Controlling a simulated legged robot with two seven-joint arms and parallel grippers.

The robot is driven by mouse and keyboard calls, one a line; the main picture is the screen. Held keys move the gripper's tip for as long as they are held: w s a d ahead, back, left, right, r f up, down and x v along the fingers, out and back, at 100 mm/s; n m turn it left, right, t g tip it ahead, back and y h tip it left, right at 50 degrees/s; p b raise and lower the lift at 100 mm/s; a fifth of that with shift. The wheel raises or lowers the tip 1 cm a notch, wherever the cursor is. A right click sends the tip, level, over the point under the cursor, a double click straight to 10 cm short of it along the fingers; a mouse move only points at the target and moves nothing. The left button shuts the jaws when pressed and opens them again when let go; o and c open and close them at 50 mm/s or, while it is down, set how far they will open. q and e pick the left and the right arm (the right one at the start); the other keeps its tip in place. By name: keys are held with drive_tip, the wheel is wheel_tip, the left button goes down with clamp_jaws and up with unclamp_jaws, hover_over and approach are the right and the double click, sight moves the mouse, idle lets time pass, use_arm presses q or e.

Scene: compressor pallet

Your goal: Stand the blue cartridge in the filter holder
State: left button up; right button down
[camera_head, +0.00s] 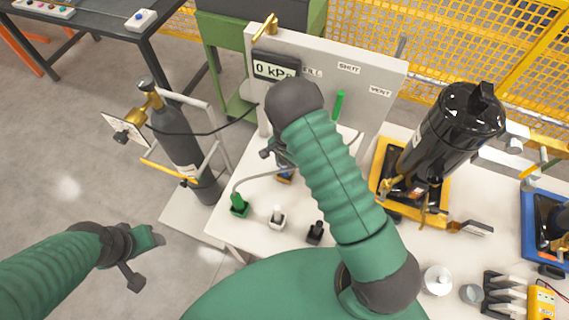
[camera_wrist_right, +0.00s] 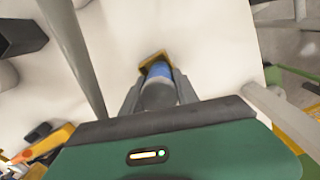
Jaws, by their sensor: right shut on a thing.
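The blue cartridge (camera_wrist_right: 160,71) has a blue band and a grey end, and is between the fingers of my right gripper (camera_wrist_right: 159,92) in the right wrist view. Its far end is at a tan, square-edged filter holder (camera_wrist_right: 150,59) on the white table. I cannot tell how deep it sits in the holder. In the head view my right arm hides most of the cartridge and gripper; a small tan part of the holder (camera_head: 286,179) shows beside the arm. My left gripper (camera_head: 143,258) hangs over the floor at the lower left, away from the table, and appears empty.
A grey panel (camera_head: 376,74) with a pressure display stands behind my right arm. Green (camera_head: 239,205), white (camera_head: 277,217) and black (camera_head: 315,233) plugs stand at the table's front. A black vessel (camera_head: 452,130) stands in a yellow tray at right. A gas cylinder (camera_head: 185,140) stands left.

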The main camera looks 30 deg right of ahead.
drive_tip(key=shift+s+d+r, duration=0.1)
drive_tip(key=shift+s+d, duration=0.1)
drive_tip(key=shift+d, duration=0.2)
drive_tip(key=c, duration=1.3)
unclamp_jaws()
drive_tip(key=o, duration=0.4)
drive_tip(key=shift+w+a, duration=0.15)
drive_tip(key=shift+a, duration=0.1)
drive_tip(key=shift+o, duration=0.2)
drive_tip(key=shift+a, duration=0.1)
drive_tip(key=shift+r, duration=0.25)
wheel_tip(320, 180, up, 16)
drive_tip(key=shift+r+b, duration=0.15)
drive_tip(key=shift+b, duration=0.25)
drive_tip(key=shift+w, duration=0.1)
